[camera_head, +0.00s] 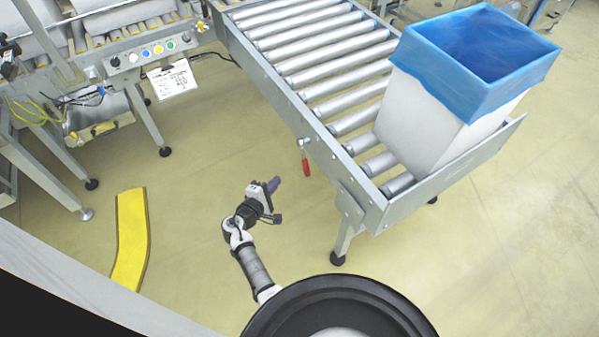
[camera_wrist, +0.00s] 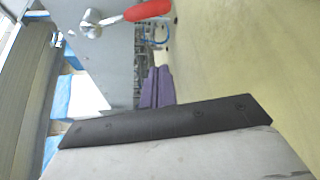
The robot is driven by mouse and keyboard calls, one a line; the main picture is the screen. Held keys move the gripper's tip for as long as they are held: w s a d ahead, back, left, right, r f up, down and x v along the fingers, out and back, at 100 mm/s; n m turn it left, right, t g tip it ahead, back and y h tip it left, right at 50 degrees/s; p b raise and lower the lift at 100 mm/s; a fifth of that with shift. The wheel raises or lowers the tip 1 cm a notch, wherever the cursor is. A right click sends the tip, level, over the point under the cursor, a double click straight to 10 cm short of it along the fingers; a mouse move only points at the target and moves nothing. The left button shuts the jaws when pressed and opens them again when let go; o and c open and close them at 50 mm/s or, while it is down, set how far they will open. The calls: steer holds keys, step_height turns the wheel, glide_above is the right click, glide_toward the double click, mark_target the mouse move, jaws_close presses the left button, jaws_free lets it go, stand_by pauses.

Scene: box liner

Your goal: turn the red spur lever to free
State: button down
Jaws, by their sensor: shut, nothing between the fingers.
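The red spur lever (camera_head: 305,163) hangs from the side rail of the roller conveyor, its red grip pointing down in the head view. In the wrist view its red grip (camera_wrist: 147,10) and metal pivot (camera_wrist: 91,25) show at the top, the grip pointing right. My gripper (camera_head: 274,184) is left of and lower than the lever in the head view, apart from it. Its purple fingers (camera_wrist: 156,88) are shut and empty in the wrist view, with the lever beyond them.
The roller conveyor (camera_head: 262,78) carries a white box with a blue liner (camera_head: 430,100) at its near end. A conveyor leg (camera_head: 345,235) stands right of my gripper. A yellow floor strip (camera_head: 130,240) lies at left. A control panel (camera_head: 150,52) is at upper left. Open floor surrounds my arm.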

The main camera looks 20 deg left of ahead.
steer(key=w+d+p, duration=0.2)
steer(key=w+d, duration=0.3)
steer(key=w, duration=0.3)
steer(key=shift+f, duration=0.15)
stand_by(0.5)
steer(key=shift+s+d+p, duration=0.2)
steer(key=shift+p, duration=0.5)
